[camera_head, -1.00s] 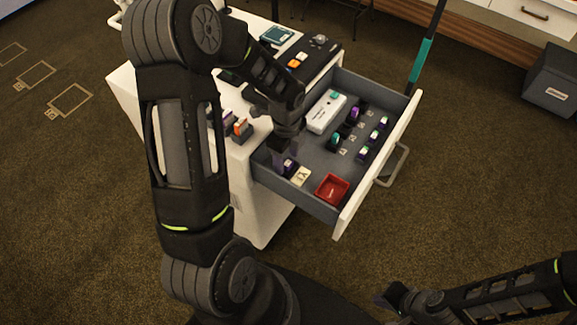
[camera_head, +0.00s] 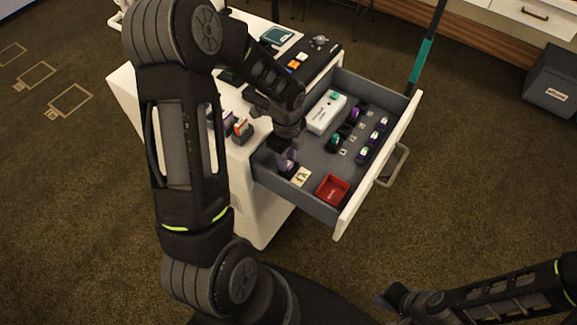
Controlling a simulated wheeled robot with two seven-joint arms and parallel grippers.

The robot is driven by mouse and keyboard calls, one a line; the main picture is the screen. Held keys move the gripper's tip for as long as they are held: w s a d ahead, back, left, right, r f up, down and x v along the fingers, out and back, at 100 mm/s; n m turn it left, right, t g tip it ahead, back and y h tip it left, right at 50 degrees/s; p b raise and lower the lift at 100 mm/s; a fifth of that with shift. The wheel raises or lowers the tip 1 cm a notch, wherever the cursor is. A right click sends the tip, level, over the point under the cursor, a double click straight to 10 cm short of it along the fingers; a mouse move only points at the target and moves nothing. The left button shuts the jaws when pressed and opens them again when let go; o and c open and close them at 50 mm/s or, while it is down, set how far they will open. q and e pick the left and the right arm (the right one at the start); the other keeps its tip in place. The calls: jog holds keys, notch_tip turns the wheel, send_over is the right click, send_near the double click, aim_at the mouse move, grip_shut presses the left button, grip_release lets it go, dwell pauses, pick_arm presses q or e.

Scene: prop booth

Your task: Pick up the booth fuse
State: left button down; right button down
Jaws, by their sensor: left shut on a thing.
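My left gripper (camera_head: 287,154) reaches down into the open drawer (camera_head: 322,208) at its near left corner. It is shut on a small dark and purple block (camera_head: 288,166), which I take for the booth fuse; the fingers hide much of it. I cannot tell whether the block still touches the drawer floor. My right gripper (camera_head: 389,301) is at the bottom, away from the drawer; I cannot make out its fingers.
A cream tag (camera_head: 300,177) and a red tray (camera_head: 331,188) lie beside the held block. A white box (camera_head: 326,112) and several small dark blocks (camera_head: 363,154) stand further back in the drawer. An orange-topped block (camera_head: 241,127) stands on the cabinet top.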

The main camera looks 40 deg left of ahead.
pick_arm(q)
notch_tip(320, 180, up, 10)
jog(key=shift+p, duration=0.3)
dwell(0.3)
dwell(0.5)
